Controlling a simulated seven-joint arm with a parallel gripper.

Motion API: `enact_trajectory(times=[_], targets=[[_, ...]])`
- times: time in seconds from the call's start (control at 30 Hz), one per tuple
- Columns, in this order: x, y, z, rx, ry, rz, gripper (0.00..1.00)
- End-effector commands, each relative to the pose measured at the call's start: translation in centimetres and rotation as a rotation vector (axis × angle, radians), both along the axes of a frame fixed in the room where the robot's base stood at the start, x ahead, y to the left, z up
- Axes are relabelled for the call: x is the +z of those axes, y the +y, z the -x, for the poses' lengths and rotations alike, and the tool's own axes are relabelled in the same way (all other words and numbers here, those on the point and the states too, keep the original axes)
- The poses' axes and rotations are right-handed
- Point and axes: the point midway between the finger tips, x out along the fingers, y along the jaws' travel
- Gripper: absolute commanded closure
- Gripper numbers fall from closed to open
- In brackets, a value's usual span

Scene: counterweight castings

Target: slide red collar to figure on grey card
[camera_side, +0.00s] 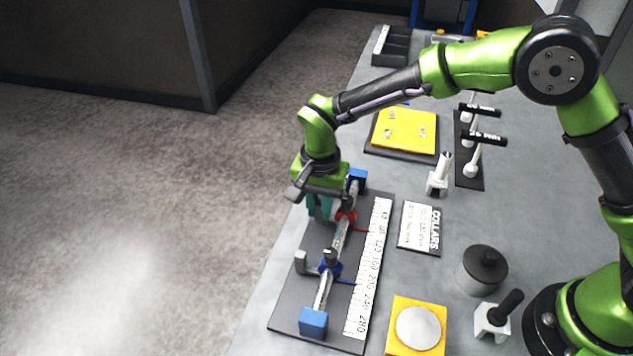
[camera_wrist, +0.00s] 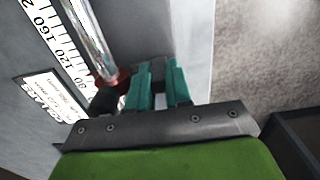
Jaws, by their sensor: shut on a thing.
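The red collar (camera_side: 348,215) sits on the upper part of a silver rail (camera_side: 323,292). Its thin red pointer reaches toward the white scale (camera_side: 368,268), roughly around the 80 to 120 marks; the exact reading cannot be told. My gripper (camera_side: 322,208) is shut on the red collar's side part, left of the rail; the grip itself is mostly hidden. In the wrist view the teal fingers (camera_wrist: 158,92) are close together, with the red collar (camera_wrist: 108,78) beside them. A card headed COLLARS (camera_side: 420,228) lies right of the scale; its figures are too small to read.
A blue collar (camera_side: 330,268) with a side handle (camera_side: 300,262) stands lower on the same rail. Blue end blocks (camera_side: 313,323) close the rail. A black-lidded pot (camera_side: 483,268), a yellow pad (camera_side: 416,328) and a white stand (camera_side: 439,176) are to the right.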

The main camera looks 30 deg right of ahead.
Motion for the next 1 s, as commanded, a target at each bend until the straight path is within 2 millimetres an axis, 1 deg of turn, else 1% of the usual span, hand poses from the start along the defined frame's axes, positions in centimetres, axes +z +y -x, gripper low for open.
enact_trajectory(times=[0.1,0.2,0.43,0.47,0.5,0.53,0.83,0.93,1.0], targets=[[0.1,1.3,1.2,0.005,-0.001,-0.001,1.0],[0.1,1.9,1.9,0.003,-0.001,-0.001,1.0],[0.1,1.9,1.8,0.0,-0.001,-0.001,1.0],[0.1,1.9,1.8,0.0,-0.001,-0.001,0.78],[0.1,1.9,1.8,0.0,-0.001,-0.001,0.72],[0.1,1.9,1.8,0.0,-0.001,-0.001,0.7],[0.2,1.9,1.8,0.0,-0.001,-0.001,0.7],[1.1,1.9,1.8,0.0,-0.001,-0.001,0.7],[2.1,1.9,1.8,0.0,-0.004,-0.002,0.7]])
